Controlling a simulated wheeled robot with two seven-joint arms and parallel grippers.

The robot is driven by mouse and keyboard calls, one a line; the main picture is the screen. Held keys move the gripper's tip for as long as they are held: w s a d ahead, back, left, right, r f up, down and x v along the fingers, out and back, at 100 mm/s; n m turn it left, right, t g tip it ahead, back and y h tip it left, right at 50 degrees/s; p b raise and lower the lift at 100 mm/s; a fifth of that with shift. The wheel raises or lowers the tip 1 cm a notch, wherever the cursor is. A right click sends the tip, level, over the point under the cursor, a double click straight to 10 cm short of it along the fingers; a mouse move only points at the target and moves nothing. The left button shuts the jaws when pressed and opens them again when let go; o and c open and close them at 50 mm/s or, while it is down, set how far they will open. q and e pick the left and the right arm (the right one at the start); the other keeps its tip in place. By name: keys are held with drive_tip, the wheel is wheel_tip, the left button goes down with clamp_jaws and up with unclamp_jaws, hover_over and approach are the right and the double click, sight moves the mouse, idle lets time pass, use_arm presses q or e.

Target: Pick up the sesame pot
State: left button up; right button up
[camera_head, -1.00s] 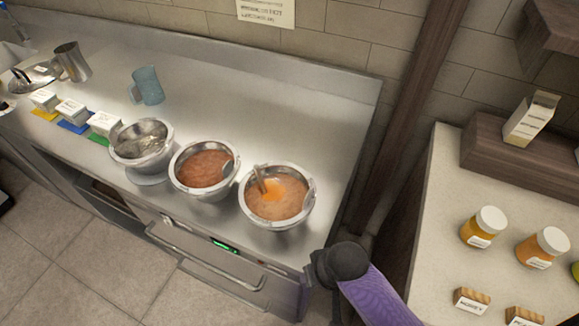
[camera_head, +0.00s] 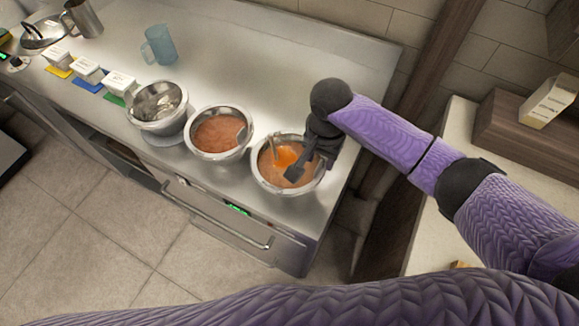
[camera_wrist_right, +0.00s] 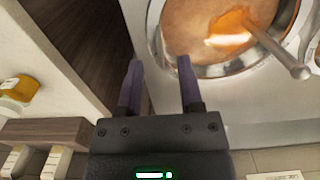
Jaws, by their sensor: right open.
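No label that I can read marks a sesame pot, so I cannot tell which thing it is. Three steel bowls stand along the steel counter: one with clear or grey contents (camera_head: 158,105), one with red-brown sauce (camera_head: 217,135), and one with tan sauce and an orange patch (camera_head: 290,165). My right gripper (camera_head: 308,160) is over the tan-sauce bowl and hides part of it. In the right wrist view, its two fingers (camera_wrist_right: 158,78) are apart with nothing between them, and the tan-sauce bowl (camera_wrist_right: 190,45) lies beyond them. My left gripper is out of view.
Small white boxes (camera_head: 88,70) on coloured cards, a blue jug (camera_head: 160,46) and a steel pitcher (camera_head: 84,18) stand to the left. A carton (camera_head: 549,101) is on a wooden block at right. A yellow jar (camera_wrist_right: 20,90) shows in the right wrist view. The counter behind the bowls is clear.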

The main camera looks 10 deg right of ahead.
sight(319, 164)
wheel_tip(319, 164, down, 3)
drive_tip(key=shift+f+b, duration=0.1)
drive_tip(key=shift+b, duration=0.2)
drive_tip(key=shift+c, duration=0.3)
clamp_jaws()
drive_tip(key=shift+a, duration=0.1)
idle(0.7)
